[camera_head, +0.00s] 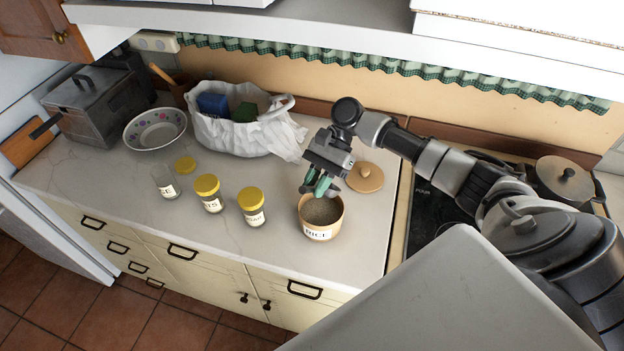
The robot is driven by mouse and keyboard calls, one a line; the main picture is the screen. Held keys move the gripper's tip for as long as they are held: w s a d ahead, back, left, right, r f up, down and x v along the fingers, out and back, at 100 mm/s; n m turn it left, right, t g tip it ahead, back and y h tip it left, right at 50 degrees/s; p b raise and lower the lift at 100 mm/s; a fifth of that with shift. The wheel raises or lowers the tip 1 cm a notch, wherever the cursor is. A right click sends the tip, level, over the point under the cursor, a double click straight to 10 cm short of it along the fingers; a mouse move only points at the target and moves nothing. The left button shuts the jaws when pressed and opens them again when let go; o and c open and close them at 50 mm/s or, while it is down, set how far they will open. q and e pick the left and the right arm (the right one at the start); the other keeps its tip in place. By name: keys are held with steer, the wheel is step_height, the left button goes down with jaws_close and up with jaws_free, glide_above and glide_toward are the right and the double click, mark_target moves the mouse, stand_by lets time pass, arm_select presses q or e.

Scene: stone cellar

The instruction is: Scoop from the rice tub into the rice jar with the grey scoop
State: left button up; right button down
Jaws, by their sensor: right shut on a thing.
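The rice tub (318,235) is a round tan pot with a RICE label, standing open at the front right of the counter, with grainy contents inside. My right gripper (319,187) is above its back rim, pointing down, with green fingertips shut on the grey scoop. The scoop is too small and covered to make out clearly; I cannot tell whether it touches the contents. The rice jar (164,184) is a clear, open jar at the left, its label partly readable as "CE". It looks empty. My left gripper is not in view.
A yellow lid (186,164) lies behind the rice jar. Two yellow-lidded jars (208,192) (251,206) stand between rice jar and tub. A tan lid (365,177) lies behind the tub. A white bag (235,135), bowl (155,130) and stove (432,205) flank the area.

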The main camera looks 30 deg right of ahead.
steer(key=shift+w+f+b, duration=0.15)
steer(key=shift+f+b, duration=0.2)
steer(key=shift+f, duration=0.2)
steer(key=shift+w+f+b, duration=0.15)
steer(key=shift+f+b, duration=0.2)
steer(key=shift+f, duration=0.15)
arm_select(q)
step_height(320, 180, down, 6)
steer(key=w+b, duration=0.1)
steer(key=b, duration=0.2)
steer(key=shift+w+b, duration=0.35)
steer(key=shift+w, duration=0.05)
arm_select(e)
step_height(320, 180, down, 8)
steer(key=shift+w+d, duration=0.25)
steer(key=shift+d, duration=0.1)
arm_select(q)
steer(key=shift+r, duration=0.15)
arm_select(e)
step_height(320, 180, up, 6)
steer(key=p, duration=0.7)
steer(key=shift+r, duration=0.15)
steer(key=shift+r+p, duration=0.5)
steer(key=shift+r, duration=0.7)
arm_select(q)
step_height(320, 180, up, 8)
